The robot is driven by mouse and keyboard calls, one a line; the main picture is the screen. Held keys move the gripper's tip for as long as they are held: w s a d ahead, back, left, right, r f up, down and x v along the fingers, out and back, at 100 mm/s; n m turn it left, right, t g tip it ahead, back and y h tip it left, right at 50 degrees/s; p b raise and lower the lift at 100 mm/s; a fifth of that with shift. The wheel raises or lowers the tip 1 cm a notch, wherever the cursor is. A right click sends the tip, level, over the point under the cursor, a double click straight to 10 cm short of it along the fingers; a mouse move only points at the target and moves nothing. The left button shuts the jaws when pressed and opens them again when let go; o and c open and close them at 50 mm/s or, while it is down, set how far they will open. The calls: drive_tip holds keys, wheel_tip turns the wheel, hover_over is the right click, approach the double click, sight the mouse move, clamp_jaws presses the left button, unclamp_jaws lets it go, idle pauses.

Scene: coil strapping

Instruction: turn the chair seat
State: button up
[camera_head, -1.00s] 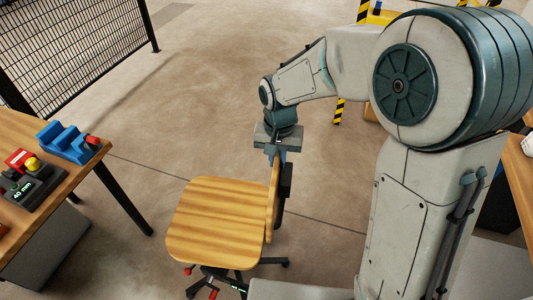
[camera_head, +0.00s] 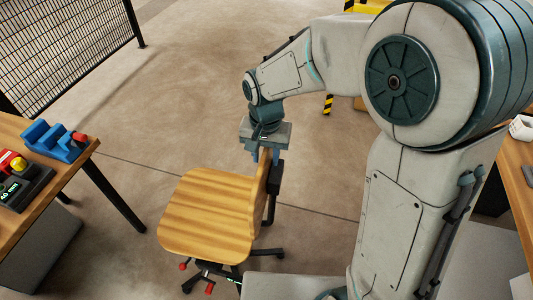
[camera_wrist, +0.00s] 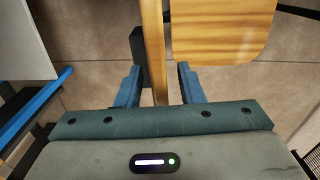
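The chair has a light wooden seat (camera_head: 208,215) and an upright wooden backrest (camera_head: 259,190) on its right side, with a black support behind it. My gripper (camera_head: 265,156) points down at the top of the backrest. In the wrist view its two blue fingers (camera_wrist: 159,84) stand on either side of the backrest (camera_wrist: 153,50), which shows edge-on. A gap shows on the right finger's side, so the gripper looks open around the backrest. Contact at the left finger is hard to tell. The seat (camera_wrist: 220,30) also shows there at upper right.
A wooden table (camera_head: 75,165) at left carries a blue fixture (camera_head: 56,141) and a dark control box (camera_head: 22,185). A mesh fence (camera_head: 65,50) stands behind. Another wooden table (camera_head: 515,190) is at the right edge. The floor beyond the chair is clear.

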wheel_tip(320, 180, up, 14)
idle(0.6)
drive_tip(key=shift+f, duration=0.1)
drive_tip(key=s+d+f+t, duration=0.1)
drive_tip(key=s+d+f, duration=0.1)
drive_tip(key=s+d, duration=0.4)
drive_tip(key=s+d+f+n+t, duration=0.1)
drive_tip(key=s+d, duration=0.5)
drive_tip(key=d, duration=0.6)
wheel_tip(320, 180, down, 2)
drive_tip(key=shift+d+f+n+t, duration=0.2)
drive_tip(key=shift+d+n+t, duration=0.1)
drive_tip(key=shift+t, duration=0.2)
